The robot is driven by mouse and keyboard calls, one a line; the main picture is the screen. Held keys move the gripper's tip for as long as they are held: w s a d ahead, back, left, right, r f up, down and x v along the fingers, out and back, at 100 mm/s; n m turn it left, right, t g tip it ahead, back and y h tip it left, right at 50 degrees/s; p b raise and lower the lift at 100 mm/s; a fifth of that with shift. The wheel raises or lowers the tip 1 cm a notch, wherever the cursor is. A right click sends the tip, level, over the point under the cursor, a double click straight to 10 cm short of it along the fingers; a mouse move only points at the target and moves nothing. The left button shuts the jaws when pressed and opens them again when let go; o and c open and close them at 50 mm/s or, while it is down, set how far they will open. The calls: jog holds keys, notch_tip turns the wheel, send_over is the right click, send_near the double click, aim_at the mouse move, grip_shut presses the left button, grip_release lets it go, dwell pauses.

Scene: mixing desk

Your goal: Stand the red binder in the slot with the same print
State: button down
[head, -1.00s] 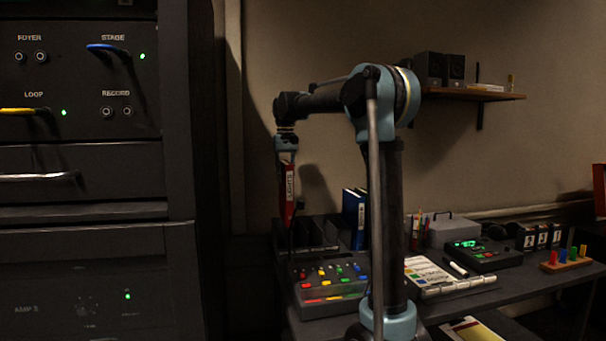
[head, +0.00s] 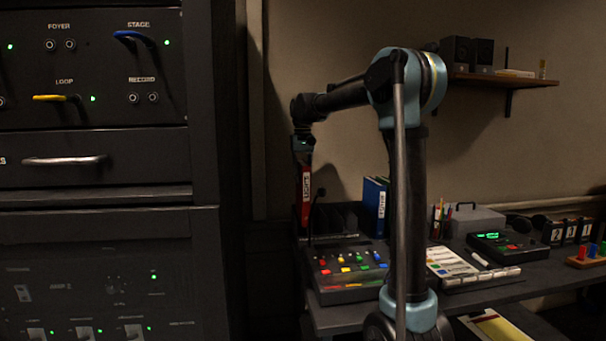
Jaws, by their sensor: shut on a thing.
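The red binder (head: 306,208) hangs upright below my gripper (head: 303,160), which is shut on its top. A blue binder (head: 374,206) with a white label stands upright at the right of the rack.
A mixing console (head: 345,270) with coloured buttons lies in front of the rack. A tall equipment cabinet (head: 95,205) fills the left. A pen holder (head: 440,222), a grey box (head: 476,218) and a green-lit device (head: 505,246) stand to the right. A shelf with speakers (head: 468,55) is above.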

jog(key=shift+f, duration=4.15)
jog(key=c, duration=1.2)
grip_release()
jog(key=shift+c, duration=0.2)
